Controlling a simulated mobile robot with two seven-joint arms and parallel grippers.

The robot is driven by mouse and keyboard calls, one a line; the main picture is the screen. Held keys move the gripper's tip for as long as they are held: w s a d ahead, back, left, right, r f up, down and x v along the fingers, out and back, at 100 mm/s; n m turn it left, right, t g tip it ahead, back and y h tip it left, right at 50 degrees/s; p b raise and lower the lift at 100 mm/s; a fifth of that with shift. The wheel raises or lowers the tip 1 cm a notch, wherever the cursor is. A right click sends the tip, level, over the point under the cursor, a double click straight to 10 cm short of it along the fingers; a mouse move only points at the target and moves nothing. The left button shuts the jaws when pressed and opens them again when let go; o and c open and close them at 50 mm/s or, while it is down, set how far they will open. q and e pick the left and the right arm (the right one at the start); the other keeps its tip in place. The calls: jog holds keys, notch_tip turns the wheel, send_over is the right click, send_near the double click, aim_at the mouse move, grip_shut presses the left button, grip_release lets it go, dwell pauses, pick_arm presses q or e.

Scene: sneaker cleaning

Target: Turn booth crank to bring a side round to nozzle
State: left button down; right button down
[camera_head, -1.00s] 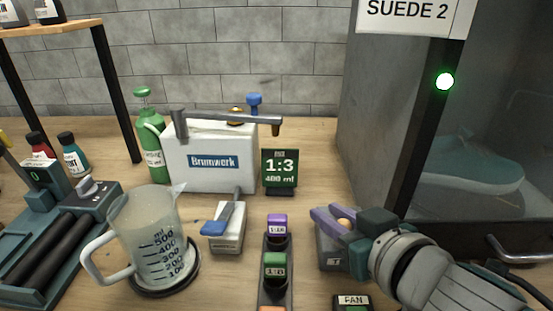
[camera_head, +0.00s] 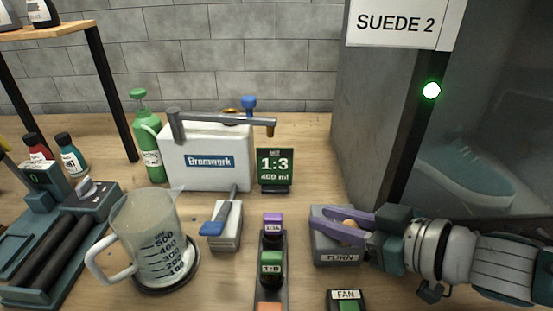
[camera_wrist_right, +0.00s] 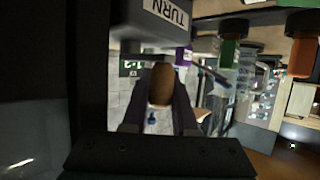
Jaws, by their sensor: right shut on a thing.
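The booth crank is a grey box labelled TURN (camera_head: 338,258) on the table, left of the booth (camera_head: 385,130). Its round brown knob (camera_wrist_right: 161,86) sits between my right gripper's fingers in the right wrist view. My right gripper (camera_head: 345,226) has purple fingers and is shut on that knob; the fingers partly cover it in the head view. Behind the booth's glass a teal sneaker (camera_head: 465,178) shows side-on. I cannot make out the nozzle. My left gripper is out of view.
A measuring jug (camera_head: 150,240) stands at left, in front of a white Brunwerk tank (camera_head: 205,160) with a tap. A FAN switch (camera_head: 346,299) is in front.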

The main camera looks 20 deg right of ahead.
jog(key=c, duration=0.7)
grip_release()
